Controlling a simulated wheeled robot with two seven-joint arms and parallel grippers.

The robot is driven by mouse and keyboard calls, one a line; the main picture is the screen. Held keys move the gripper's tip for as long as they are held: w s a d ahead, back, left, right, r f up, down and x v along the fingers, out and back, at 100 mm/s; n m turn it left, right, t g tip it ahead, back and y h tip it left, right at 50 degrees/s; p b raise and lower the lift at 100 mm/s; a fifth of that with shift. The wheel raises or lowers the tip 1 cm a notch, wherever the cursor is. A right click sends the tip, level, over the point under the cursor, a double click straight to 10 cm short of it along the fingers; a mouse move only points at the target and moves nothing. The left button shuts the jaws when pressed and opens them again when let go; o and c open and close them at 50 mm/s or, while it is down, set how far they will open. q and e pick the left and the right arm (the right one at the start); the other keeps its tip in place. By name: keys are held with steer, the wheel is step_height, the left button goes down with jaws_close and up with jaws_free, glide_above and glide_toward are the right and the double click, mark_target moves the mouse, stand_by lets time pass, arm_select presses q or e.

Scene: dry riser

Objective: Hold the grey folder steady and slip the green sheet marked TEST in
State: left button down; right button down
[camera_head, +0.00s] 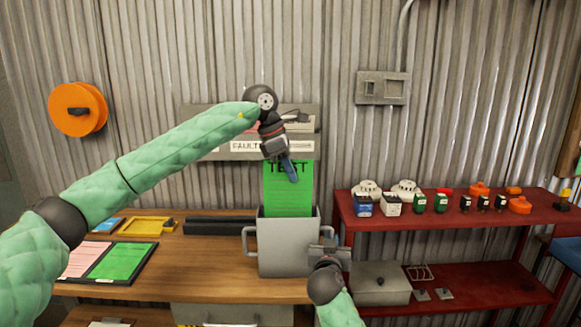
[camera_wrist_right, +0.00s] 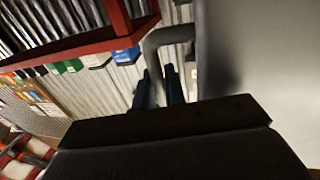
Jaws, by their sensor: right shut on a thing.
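The grey folder (camera_head: 285,250) stands upright on the wooden bench, open at the top, with a loop handle on each side. The green sheet marked TEST (camera_head: 288,198) stands upright at its mouth; its lower part is hidden by the folder's front. My left gripper (camera_head: 291,172) is at the sheet's top edge, its fingers overlapping the lettering; whether they grip the sheet is unclear. My right gripper (camera_head: 328,247) is shut on the folder's right handle, and the right wrist view shows its fingers (camera_wrist_right: 160,88) at the grey handle (camera_wrist_right: 168,38).
A grey wall rack labelled FAULT (camera_head: 225,145) is behind my left gripper. A dark tray (camera_head: 146,262) with pink and green sheets and a yellow tray (camera_head: 147,226) lie left on the bench. A red shelf (camera_head: 450,216) with several small devices stands at right.

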mark_target(290, 192)
arm_select(q)
steer(key=shift+f, duration=3.1)
steer(key=c, duration=1.6)
jaws_free()
steer(key=shift+r, duration=0.1)
steer(key=v, duration=1.1)
steer(key=shift+a+r, duration=0.15)
steer(key=shift+r, duration=0.25)
arm_select(e)
steer(key=c, duration=1.4)
jaws_free()
